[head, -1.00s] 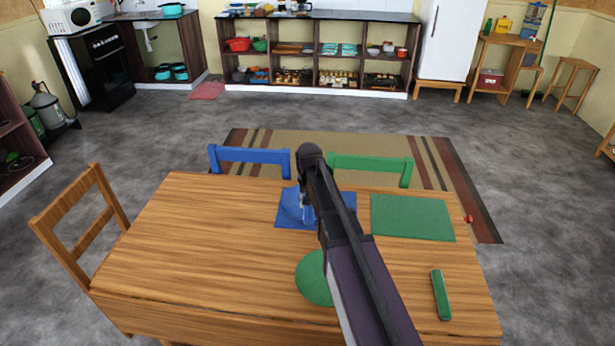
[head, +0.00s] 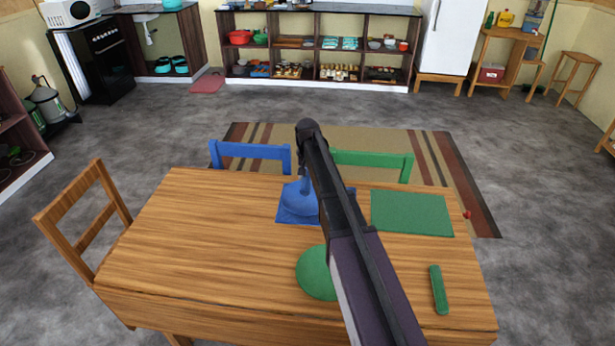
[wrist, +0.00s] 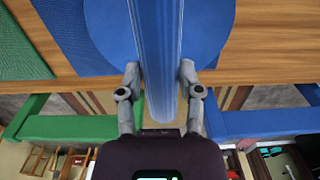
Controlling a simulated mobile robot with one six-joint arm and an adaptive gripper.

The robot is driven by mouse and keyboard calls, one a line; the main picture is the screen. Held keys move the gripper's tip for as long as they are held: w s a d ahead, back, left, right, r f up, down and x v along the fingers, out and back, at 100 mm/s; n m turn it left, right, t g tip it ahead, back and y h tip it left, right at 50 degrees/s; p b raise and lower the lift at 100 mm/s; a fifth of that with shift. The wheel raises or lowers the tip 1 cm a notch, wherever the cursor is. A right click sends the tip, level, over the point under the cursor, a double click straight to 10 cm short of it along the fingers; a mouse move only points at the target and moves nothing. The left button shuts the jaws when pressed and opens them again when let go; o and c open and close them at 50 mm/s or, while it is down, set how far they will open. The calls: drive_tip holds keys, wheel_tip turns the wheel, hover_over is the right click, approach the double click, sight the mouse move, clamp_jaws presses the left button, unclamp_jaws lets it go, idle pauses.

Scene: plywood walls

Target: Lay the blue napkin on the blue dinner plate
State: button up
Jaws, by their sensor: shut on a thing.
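My gripper (wrist: 159,82) is shut on the blue napkin (wrist: 156,50), a long narrow folded strip between the two fingers in the wrist view. The napkin is over the blue dinner plate (wrist: 108,35); whether it touches the plate I cannot tell. In the head view the blue plate (head: 297,203) sits on a blue placemat (head: 290,218) at the table's far edge. My arm hides part of the plate and mat there, and the fingertips are hard to make out.
The wooden table (head: 200,250) also holds a green placemat (head: 412,214), a green plate (head: 315,272) partly behind my arm, and a green folded strip (head: 439,290). A blue chair (head: 250,152) and a green chair (head: 380,160) stand beyond the far edge. The table's left is clear.

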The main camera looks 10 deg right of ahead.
drive_tip(key=shift+f, duration=0.15)
drive_tip(key=shift+f+b, duration=2.8)
drive_tip(key=shift+b, duration=0.15)
drive_tip(key=shift+f+b, duration=1.05)
drive_tip(key=o, duration=1.1)
drive_tip(key=shift+r, duration=0.2)
